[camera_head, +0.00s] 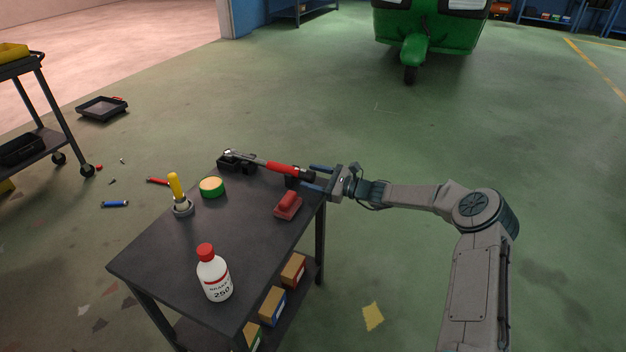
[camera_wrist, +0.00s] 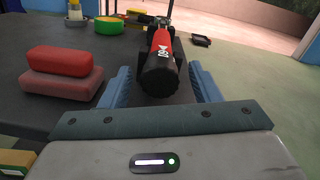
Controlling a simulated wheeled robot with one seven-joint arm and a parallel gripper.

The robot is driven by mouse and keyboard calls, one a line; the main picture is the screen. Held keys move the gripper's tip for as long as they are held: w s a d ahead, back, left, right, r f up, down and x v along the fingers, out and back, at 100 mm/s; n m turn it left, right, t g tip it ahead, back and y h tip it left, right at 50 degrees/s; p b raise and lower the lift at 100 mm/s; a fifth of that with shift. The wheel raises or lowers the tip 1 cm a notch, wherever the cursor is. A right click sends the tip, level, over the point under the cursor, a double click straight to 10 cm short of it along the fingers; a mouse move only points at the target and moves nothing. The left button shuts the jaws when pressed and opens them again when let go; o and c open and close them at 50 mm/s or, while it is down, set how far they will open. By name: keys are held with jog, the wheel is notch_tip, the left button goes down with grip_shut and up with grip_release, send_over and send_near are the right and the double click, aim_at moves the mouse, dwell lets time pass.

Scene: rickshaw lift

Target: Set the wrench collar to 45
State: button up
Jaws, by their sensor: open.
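The torque wrench (camera_head: 280,168) has a red grip and a silver head. It lies across black holders at the table's far edge. Its black collar end (camera_wrist: 160,76) faces my wrist camera, with white marks that look like 60, though small and hard to read. My gripper (camera_head: 318,180) is at this end, its blue fingers apart. In the wrist view my gripper (camera_wrist: 161,88) has one finger on each side of the collar, with gaps showing. The collar's far side is hidden.
On the dark table (camera_head: 215,228) stand a red block (camera_head: 288,206), a green-sided tin (camera_head: 212,187), a yellow-handled tool (camera_head: 176,187) and a white bottle (camera_head: 213,277). Boxes (camera_head: 293,270) sit on the lower shelf. Floor to the right is mostly clear.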

jog(key=shift+a, duration=0.25)
jog(key=c, duration=1)
